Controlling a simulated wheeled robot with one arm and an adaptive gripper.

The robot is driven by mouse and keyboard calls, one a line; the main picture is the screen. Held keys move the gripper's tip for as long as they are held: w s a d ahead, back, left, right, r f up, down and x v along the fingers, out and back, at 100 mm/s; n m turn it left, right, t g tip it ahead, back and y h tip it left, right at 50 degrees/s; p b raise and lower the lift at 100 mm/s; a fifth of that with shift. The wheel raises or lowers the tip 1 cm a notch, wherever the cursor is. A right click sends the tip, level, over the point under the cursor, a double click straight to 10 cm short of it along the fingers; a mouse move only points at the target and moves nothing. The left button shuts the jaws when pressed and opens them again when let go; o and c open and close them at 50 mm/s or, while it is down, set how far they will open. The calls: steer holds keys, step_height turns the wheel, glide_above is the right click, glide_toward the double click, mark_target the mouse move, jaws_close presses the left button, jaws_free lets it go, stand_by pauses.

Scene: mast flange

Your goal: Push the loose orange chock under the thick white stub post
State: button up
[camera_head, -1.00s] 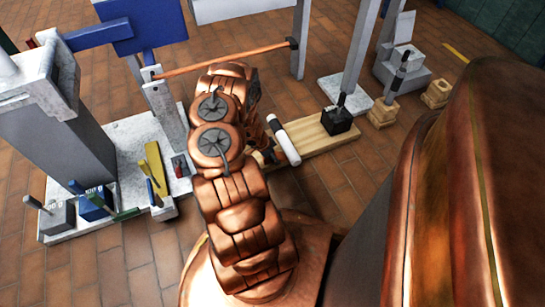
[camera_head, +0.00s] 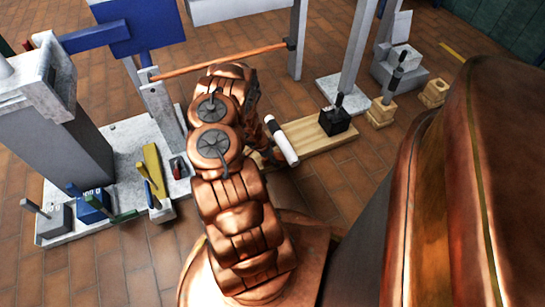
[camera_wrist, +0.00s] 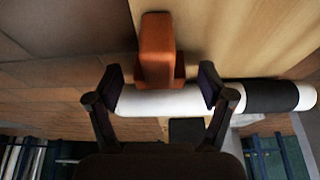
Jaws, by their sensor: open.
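The orange chock (camera_wrist: 156,48) lies at the edge of the pale wooden board, at the top middle of the wrist view. The thick white stub post (camera_wrist: 165,101) crosses the wrist view just below the chock and has a black band at its right. It also shows in the head view (camera_head: 283,144), beside my copper arm. The chock's lower end meets the post in the picture; I cannot tell whether they touch. My gripper (camera_wrist: 160,88) is open, with one dark finger on each side of the chock's lower end, overlapping the post. In the head view my arm mostly hides the gripper.
The wooden board (camera_head: 318,132) carries a black block (camera_head: 335,121) with an upright handle. A grey-white base (camera_head: 143,137) with handled weights and a yellow piece stands at left. An orange rod (camera_head: 222,62) spans above. Open tiled floor lies at front left.

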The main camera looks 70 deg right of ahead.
steer(key=v, duration=1.2)
stand_by(0.3)
stand_by(0.6)
